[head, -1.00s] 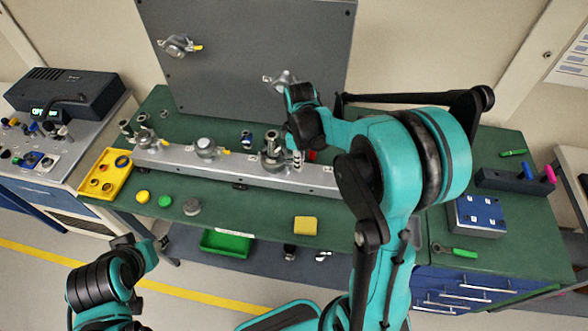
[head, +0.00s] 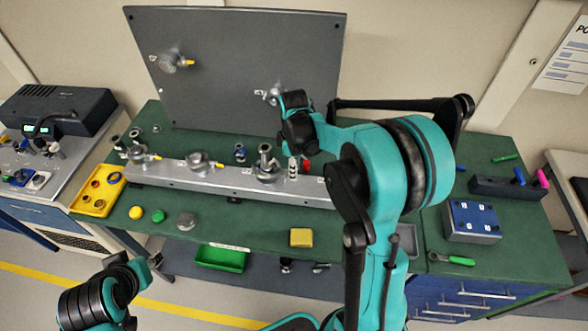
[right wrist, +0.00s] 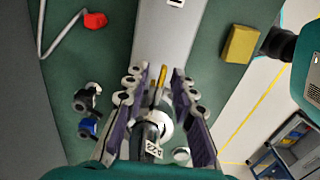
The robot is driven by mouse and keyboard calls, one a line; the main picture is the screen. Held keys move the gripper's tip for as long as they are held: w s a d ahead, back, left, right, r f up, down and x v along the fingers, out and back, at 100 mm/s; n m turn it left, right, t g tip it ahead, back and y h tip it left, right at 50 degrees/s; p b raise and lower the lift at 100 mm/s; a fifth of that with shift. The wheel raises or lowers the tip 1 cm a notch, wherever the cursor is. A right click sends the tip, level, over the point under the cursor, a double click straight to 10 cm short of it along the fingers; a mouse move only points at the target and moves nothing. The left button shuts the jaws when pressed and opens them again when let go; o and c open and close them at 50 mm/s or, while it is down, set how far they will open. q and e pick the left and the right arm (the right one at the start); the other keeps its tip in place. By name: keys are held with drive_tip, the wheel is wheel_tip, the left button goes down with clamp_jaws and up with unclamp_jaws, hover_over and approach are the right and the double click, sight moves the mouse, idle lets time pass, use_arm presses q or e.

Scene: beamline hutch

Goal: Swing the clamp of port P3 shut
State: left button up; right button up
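A silver port fitting (head: 268,172) with upright posts sits on the grey rail (head: 240,182). In the right wrist view the fitting (right wrist: 160,122) lies between my fingers, with a yellow-tipped lever (right wrist: 162,74) in the gap. Its tag is too small to read, so I cannot tell if it is P3, nor how far its clamp is closed. My right gripper (right wrist: 161,80) is open, its fingers on either side of the lever with space between; it shows in the head view beside the fitting (head: 294,170). My left gripper (head: 150,262) is low at left, away from the rail; its fingers are unclear.
Two more fittings (head: 200,163) (head: 138,152) stand on the rail to the left. An upright grey panel (head: 235,60) is behind. A red piece (right wrist: 95,20), a blue-capped part (right wrist: 88,127) and a yellow block (head: 301,238) are nearby. A yellow tray (head: 84,205) is at left.

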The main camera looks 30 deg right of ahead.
wheel_tip(320, 180, up, 12)
idle(0.7)
idle(0.4)
drive_tip(key=s+a+f+m+t+b, duration=0.3)
drive_tip(key=s+a+f+m+b, duration=0.1)
drive_tip(key=s+f+m+b, duration=0.1)
drive_tip(key=s+a+f+m+t+b, duration=0.4)
drive_tip(key=s+f, duration=0.4)
drive_tip(key=s, duration=0.2)
drive_tip(key=shift+s+m+b, duration=0.3)
drive_tip(key=shift+m+b, duration=0.25)
drive_tip(key=shift+m, duration=0.65)
idle(1.0)
